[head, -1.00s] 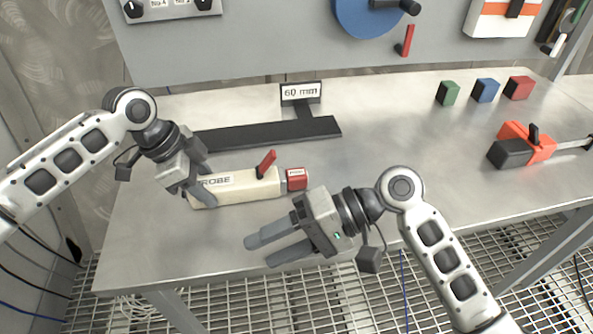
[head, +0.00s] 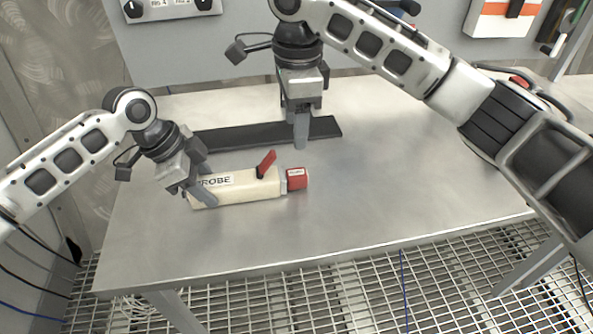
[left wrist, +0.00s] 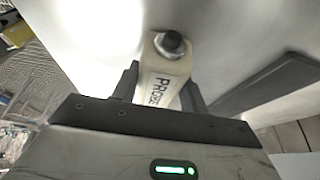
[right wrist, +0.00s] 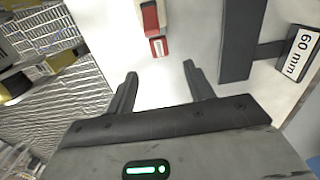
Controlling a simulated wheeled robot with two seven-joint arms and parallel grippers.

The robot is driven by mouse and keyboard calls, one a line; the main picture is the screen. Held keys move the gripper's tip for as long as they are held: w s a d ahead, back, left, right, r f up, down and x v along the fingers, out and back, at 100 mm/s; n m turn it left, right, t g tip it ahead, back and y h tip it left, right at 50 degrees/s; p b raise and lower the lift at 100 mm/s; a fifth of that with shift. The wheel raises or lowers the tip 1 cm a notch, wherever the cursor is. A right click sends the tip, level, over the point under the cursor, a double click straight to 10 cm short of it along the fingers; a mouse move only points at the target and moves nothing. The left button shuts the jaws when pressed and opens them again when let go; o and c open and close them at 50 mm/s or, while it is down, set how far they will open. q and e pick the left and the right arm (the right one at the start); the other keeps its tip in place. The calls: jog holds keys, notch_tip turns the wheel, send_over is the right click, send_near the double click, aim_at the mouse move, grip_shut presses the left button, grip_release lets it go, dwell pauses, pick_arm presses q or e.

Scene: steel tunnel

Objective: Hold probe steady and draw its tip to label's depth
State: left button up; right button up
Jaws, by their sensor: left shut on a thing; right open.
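The cream probe (head: 240,189) lies on the bench with a raised red lever (head: 266,164) and a red tip block (head: 297,178) at its right end. My left gripper (head: 203,190) is shut around the probe's left part, beside the PROBE lettering, which also shows in the left wrist view (left wrist: 163,88). My right gripper (head: 301,142) is open and empty, pointing down behind the red tip. In the right wrist view the red tip (right wrist: 158,46) is ahead of the open fingers (right wrist: 160,82), apart from them. The 60 mm label (right wrist: 299,52) is hidden in the head view.
A black bar (head: 240,136) lies on the bench behind the probe, partly covered by my right gripper. A grey panel with dials (head: 134,8) stands at the back. My right arm covers the bench's right rear. The bench front (head: 380,215) is clear.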

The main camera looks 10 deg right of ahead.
aim_at(297, 172)
notch_tip(297, 172, down, 12)
jog(key=shift+f, duration=0.1)
dwell(0.4)
